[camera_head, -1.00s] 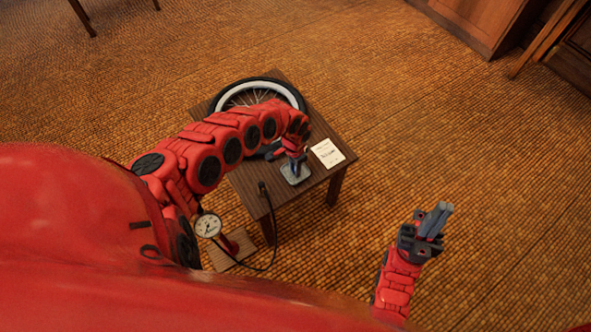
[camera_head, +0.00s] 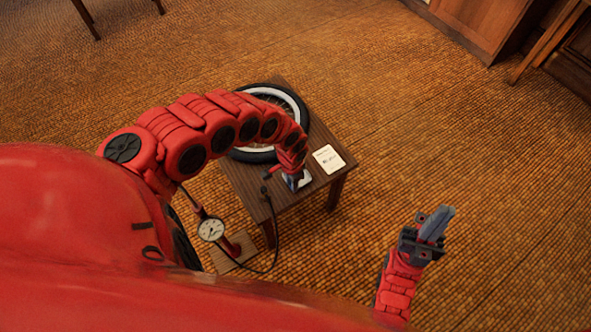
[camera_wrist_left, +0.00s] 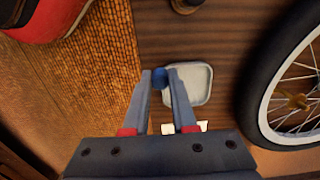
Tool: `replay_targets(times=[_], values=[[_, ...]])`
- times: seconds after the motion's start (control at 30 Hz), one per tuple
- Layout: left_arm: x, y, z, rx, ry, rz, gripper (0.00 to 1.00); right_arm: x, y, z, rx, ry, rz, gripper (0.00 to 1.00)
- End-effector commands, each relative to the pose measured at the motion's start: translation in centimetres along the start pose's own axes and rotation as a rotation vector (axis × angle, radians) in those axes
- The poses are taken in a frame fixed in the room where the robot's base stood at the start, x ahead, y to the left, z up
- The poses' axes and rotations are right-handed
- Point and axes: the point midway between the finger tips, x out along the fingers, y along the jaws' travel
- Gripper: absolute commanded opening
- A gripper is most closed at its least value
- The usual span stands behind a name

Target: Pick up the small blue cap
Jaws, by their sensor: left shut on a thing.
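The small blue cap (camera_wrist_left: 160,78) is between the fingertips of my left gripper (camera_wrist_left: 159,75) in the left wrist view. The fingers are shut on it, at the edge of a pale shallow tray (camera_wrist_left: 207,83) on the wooden table. In the head view my left gripper (camera_head: 291,179) is over the tray (camera_head: 303,181) and hides the cap. My right gripper (camera_head: 436,224) is away from the table, at the lower right of the head view. Its fingers look close together, but I cannot tell whether they are shut.
A bicycle wheel (camera_head: 299,104) lies on the table (camera_head: 334,178) at the back. A white card (camera_head: 329,159) lies to the right of the tray. A pump with a round gauge (camera_head: 211,229) and a black hose (camera_head: 276,245) stands at the table's near left side.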

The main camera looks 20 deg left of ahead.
Motion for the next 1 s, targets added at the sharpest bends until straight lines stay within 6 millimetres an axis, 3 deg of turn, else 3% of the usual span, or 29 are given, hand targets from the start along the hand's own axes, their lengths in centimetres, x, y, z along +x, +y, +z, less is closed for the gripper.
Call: replay_targets(times=[0.23,0.6,1.0], values=[[-1.6,3.9,3.9,0.0,-0.004,0.009,0.0,5.2,0.3,-0.9,0.0,0.001,0.0,0.0],[-1.2,6.4,6.5,-0.003,-0.004,0.011,0.0,8.2,0.4,-1.4,0.0,0.0,0.0,0.0],[-1.0,7.0,7.2,0.0,0.0,0.002,0.0,9.0,0.5,-1.5,0.0,0.0,0.0,0.0]])
